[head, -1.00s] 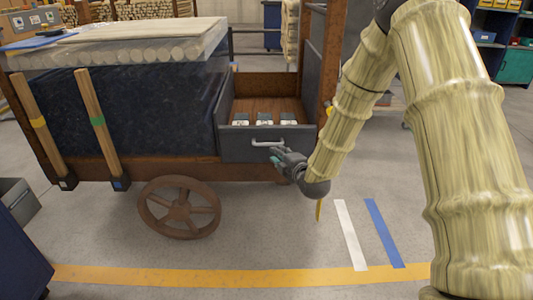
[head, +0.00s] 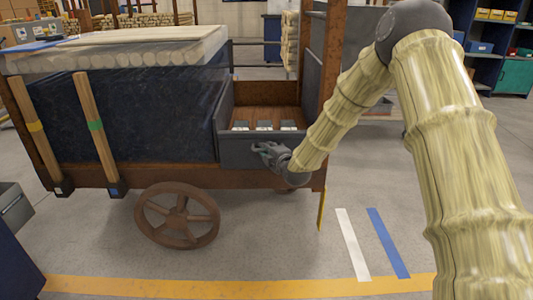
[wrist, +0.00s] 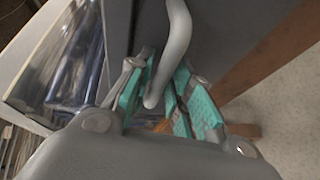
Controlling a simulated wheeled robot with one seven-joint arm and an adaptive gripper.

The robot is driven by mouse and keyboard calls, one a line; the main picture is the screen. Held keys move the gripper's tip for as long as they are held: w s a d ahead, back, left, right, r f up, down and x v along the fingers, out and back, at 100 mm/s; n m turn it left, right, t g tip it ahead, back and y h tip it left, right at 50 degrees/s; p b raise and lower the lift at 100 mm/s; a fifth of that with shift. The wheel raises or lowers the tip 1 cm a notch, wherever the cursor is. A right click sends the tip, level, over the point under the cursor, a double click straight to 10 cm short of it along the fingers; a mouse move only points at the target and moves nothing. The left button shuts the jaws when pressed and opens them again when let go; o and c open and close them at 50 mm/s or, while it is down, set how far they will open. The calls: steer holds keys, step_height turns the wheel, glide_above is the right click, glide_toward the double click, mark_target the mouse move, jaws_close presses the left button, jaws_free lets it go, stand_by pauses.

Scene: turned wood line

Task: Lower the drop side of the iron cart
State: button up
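The iron cart (head: 180,172) stands on the left and centre of the head view. Its grey drop side (head: 238,153) is upright, closing the front of a wood-floored bay. A grey bar handle (wrist: 176,45) on the panel shows in the wrist view; my gripper mostly hides it in the head view. My gripper (head: 265,150) is at the handle. In the wrist view the teal-padded fingers (wrist: 160,98) are apart, with the handle's bent end between them. I cannot tell whether a pad touches it.
Several small dark blocks with pale labels (head: 264,125) stand in the bay behind the panel. A brown spoked wheel (head: 178,215) is below left. The floor ahead, with white (head: 352,244) and blue (head: 388,243) stripes, is clear.

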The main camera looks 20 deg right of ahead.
jaws_close()
steer(key=shift+a, duration=0.15)
